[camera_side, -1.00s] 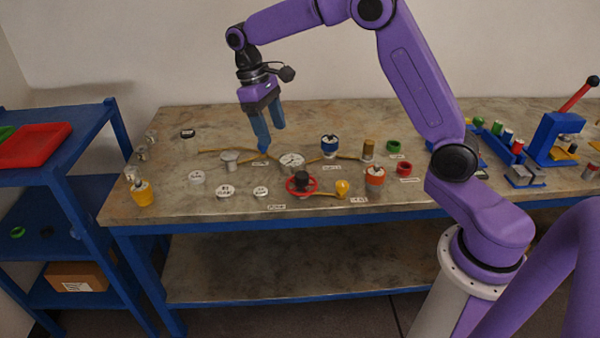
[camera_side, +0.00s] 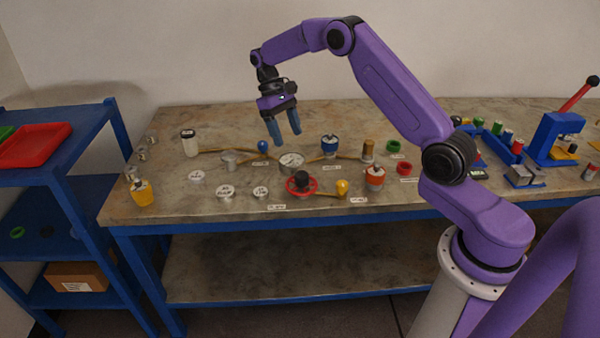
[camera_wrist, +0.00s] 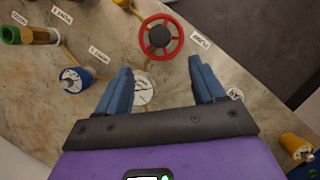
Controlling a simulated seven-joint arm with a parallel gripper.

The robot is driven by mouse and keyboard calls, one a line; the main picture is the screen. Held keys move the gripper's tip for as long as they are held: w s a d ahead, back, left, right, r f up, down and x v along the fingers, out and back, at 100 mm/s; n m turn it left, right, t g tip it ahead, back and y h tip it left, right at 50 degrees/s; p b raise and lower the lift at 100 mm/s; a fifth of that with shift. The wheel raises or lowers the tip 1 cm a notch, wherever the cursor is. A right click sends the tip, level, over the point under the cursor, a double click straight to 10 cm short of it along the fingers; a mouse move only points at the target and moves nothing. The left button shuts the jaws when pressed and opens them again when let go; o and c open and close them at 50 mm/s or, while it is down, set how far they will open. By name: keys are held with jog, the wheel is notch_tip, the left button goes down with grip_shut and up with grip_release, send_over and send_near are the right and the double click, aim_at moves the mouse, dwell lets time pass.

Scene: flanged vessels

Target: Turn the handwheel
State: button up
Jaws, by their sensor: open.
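The handwheel (camera_side: 301,184) is a red spoked ring with a dark hub, standing near the front middle of the workbench. In the wrist view the handwheel (camera_wrist: 160,37) lies beyond the fingertips, near the top middle. My gripper (camera_side: 284,139) is open and empty, above the bench behind the handwheel and apart from it.
White discs (camera_side: 226,192) lie to the left.

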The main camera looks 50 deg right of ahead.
aim_at(300, 173)
jog(key=x, duration=1.3)
jog(key=shift+c, duration=0.3)
jog(key=shift+w, duration=0.1)
jog(key=c, duration=1)
